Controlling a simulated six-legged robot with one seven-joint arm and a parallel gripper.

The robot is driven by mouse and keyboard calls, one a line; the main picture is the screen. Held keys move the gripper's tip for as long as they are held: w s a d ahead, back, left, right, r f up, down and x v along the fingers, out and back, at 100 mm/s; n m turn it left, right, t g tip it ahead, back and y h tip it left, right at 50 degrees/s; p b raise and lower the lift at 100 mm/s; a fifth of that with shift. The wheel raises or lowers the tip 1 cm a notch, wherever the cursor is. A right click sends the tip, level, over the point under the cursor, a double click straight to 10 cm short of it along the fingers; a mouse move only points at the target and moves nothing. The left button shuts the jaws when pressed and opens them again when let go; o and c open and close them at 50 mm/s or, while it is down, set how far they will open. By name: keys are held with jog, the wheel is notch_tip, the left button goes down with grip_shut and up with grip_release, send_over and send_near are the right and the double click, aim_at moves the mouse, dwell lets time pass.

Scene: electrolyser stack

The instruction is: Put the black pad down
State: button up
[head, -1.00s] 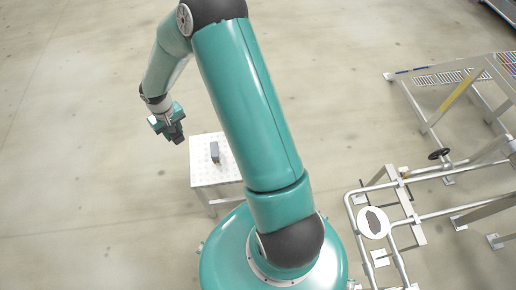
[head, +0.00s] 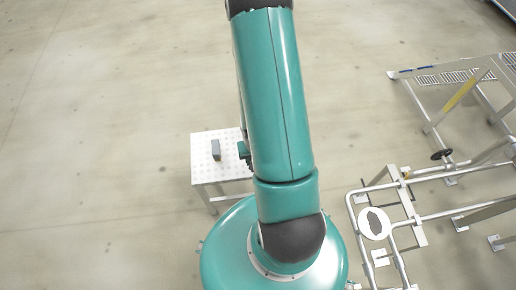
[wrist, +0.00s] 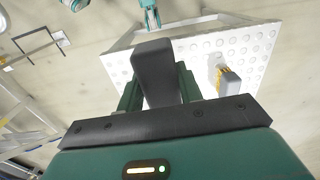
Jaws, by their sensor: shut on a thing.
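The black pad (wrist: 155,72) is a dark, long block between the two green fingers of my gripper (wrist: 158,88) in the wrist view. My gripper is shut on it. Behind the pad in the wrist view is the white table top with round dots (wrist: 262,42); I cannot tell how far the pad is above it. In the head view my gripper (head: 243,150) shows only in part, over the right side of the table (head: 203,170). My arm hides the rest of it and the pad.
A grey block (head: 216,150) stands on the table; in the wrist view a grey and yellow block (wrist: 228,80) stands right of the held pad. A pipe frame (head: 405,200) with a round white plate (head: 374,222) is at the right. The floor left of the table is clear.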

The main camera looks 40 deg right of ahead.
jog(key=shift+s+d, duration=0.2)
jog(key=shift+s, duration=0.3)
jog(key=shift+d+f, duration=0.2)
jog(key=w+d+f, duration=0.9)
jog(key=shift+w+f, duration=0.1)
jog(key=shift+w, duration=0.2)
jog(key=shift+w+d+f, duration=0.15)
jog(key=shift+w+f, duration=0.05)
jog(key=shift+f, duration=1.55)
jog(key=shift+f, duration=0.2)
jog(key=o, duration=1.1)
jog(key=shift+r, duration=0.1)
